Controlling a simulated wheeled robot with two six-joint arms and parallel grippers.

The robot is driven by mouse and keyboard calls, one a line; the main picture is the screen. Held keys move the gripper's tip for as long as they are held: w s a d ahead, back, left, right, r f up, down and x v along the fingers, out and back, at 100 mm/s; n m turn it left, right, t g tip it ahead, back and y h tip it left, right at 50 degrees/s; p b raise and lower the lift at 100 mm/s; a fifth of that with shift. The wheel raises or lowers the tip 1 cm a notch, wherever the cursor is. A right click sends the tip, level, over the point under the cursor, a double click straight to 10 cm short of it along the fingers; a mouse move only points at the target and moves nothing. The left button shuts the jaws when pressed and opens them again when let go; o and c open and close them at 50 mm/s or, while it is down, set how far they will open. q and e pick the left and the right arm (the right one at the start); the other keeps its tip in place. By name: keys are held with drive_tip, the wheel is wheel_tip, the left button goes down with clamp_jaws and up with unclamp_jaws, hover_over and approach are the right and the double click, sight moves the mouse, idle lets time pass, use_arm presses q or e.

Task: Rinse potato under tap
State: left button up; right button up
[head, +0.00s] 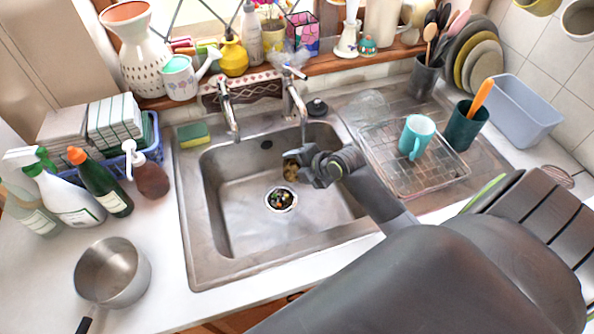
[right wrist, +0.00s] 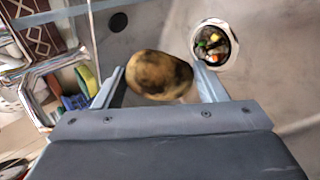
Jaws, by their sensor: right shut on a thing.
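My right gripper (head: 299,164) is in the sink basin, shut on a brown potato with dark patches (head: 290,171). In the right wrist view the potato (right wrist: 160,76) sits between the two fingers (right wrist: 160,82). The right-hand tap (head: 292,95) is above and behind the gripper, and a thin stream seems to fall from its spout near the gripper. I cannot tell whether the water touches the potato. The left-hand tap (head: 228,108) stands beside it. The steel sink (head: 225,215) has a drain (head: 281,199) with colourful scraps in it. My left gripper is not in view.
A sponge (head: 194,134) lies at the sink's back left corner. A drying rack (head: 425,180) with a turquoise mug (head: 416,136) stands right of the basin. Bottles (head: 103,182) and a saucepan (head: 113,272) stand on the left counter. The left part of the basin is clear.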

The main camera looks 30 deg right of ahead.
drive_tip(key=w+d+f+b, duration=0.1)
drive_tip(key=w+d+b, duration=0.3)
drive_tip(key=w, duration=0.2)
drive_tip(key=shift+d+f+b, duration=0.2)
drive_tip(key=shift+d+b, duration=0.1)
drive_tip(key=shift+s+d, duration=0.1)
idle(0.6)
drive_tip(key=shift+s+d, duration=0.3)
drive_tip(key=shift+d, duration=0.1)
drive_tip(key=shift+a, duration=0.1)
drive_tip(key=shift+w+a, duration=0.4)
drive_tip(key=shift+s+d, duration=0.1)
drive_tip(key=shift+s+d, duration=0.3)
drive_tip(key=shift+d, duration=0.1)
